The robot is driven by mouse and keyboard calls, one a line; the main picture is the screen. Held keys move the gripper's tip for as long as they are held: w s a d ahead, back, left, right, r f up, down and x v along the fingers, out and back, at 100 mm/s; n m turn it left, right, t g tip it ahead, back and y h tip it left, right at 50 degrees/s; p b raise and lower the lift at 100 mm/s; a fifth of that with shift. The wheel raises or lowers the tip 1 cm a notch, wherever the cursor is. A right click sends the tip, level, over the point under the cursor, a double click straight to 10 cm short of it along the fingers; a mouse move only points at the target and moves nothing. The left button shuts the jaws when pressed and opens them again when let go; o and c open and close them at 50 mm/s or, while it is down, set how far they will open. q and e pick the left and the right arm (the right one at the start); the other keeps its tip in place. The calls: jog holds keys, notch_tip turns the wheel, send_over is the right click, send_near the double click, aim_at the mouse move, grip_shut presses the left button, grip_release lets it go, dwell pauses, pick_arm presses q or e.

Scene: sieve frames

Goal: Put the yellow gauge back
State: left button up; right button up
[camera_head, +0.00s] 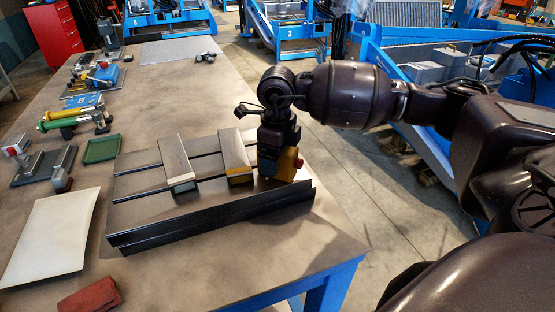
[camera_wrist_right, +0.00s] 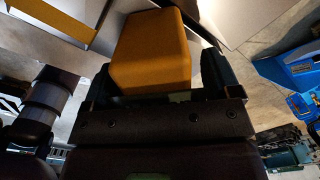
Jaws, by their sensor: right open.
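The gripper partly hides the block in the head view. My left gripper is not in view.
Two flat bars lie across the rails, one grey-ended (camera_head: 176,160) and one yellow-ended (camera_head: 234,152). A pale sheet (camera_head: 52,235), a dark red pouch (camera_head: 90,295) and a green tray (camera_head: 101,150) lie to the left. The table's right edge is close to the frame.

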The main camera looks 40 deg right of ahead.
jog(key=shift+f, duration=0.3)
jog(key=c, duration=1.3)
